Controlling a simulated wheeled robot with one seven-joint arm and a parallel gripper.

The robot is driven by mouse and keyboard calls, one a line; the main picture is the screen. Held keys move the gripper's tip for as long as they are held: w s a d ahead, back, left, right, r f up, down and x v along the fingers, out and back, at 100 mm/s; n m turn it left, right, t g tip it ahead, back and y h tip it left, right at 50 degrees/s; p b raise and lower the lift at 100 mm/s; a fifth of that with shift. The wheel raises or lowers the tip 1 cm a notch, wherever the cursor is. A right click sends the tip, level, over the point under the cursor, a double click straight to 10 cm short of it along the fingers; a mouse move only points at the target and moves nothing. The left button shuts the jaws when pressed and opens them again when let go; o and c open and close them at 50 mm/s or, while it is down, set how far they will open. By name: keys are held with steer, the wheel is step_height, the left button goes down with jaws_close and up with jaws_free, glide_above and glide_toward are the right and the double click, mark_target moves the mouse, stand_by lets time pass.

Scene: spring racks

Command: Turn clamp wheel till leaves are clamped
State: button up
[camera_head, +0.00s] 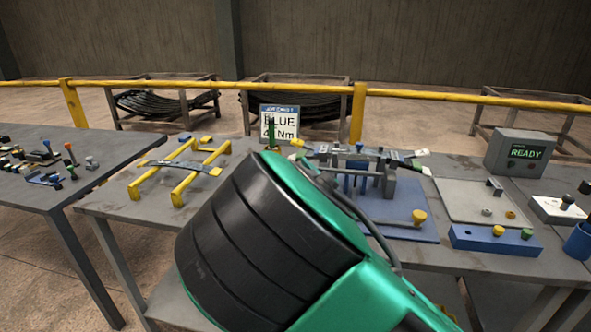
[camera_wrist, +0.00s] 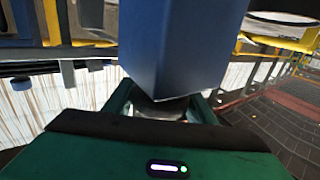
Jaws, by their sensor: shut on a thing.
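The clamp fixture (camera_head: 372,172) stands on a blue base plate (camera_head: 428,226) on the middle bench, with grey jaws and blue uprights. Dark flat leaves (camera_head: 322,152) appear to lie across it. My green and black arm covers the front of the fixture in the head view, and my gripper tips are hidden there. In the wrist view my gripper (camera_wrist: 165,108) is shut on a large blue faceted piece (camera_wrist: 178,45) that fills the upper middle. I cannot tell whether this piece is part of the clamp wheel. No clamp wheel shows clearly.
A yellow stand (camera_head: 178,190) holding a curved leaf (camera_head: 182,167) is left of my arm. A sign (camera_head: 280,122) reads BLUE and Nm. A READY box (camera_head: 519,151) and a blue block with knobs (camera_head: 494,240) are on the right. A yellow rail (camera_head: 200,84) runs behind.

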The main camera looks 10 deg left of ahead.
mark_target(305, 168)
steer(key=shift+w+d+m+t+h, duration=0.2)
steer(key=shift+m+t+h, duration=0.25)
steer(key=shift+h, duration=0.25)
steer(key=shift+d+m+t+h, duration=0.15)
steer(key=shift+m+t+h, duration=0.2)
steer(key=shift+m+h, duration=0.35)
steer(key=shift+w+d+m+t+h, duration=0.15)
steer(key=shift+m+t+h, duration=0.1)
steer(key=shift+m+h, duration=0.55)
steer(key=shift+s+d+m+t+h, duration=0.1)
steer(key=shift+d+m+t+h, duration=0.2)
steer(key=shift+h, duration=0.85)
steer(key=shift+w+d+m+t+h, duration=0.1)
steer(key=shift+m+t+h, duration=0.05)
steer(key=shift+m+h, duration=0.65)
steer(key=shift+d+m+g+h, duration=0.25)
steer(key=shift+m+h, duration=0.55)
steer(key=shift+h, duration=0.5)
steer(key=shift+d+m+g+h, duration=0.2)
steer(key=shift+m+h, duration=0.55)
steer(key=shift+h, duration=0.6)
steer(key=shift+d+m+g+h, duration=0.15)
steer(key=shift+d+m+h, duration=0.15)
steer(key=shift+m+h, duration=0.75)
steer(key=shift+h, duration=0.45)
steer(key=o, duration=1)
steer(key=shift+o, duration=0.2)
steer(key=shift+s, duration=0.2)
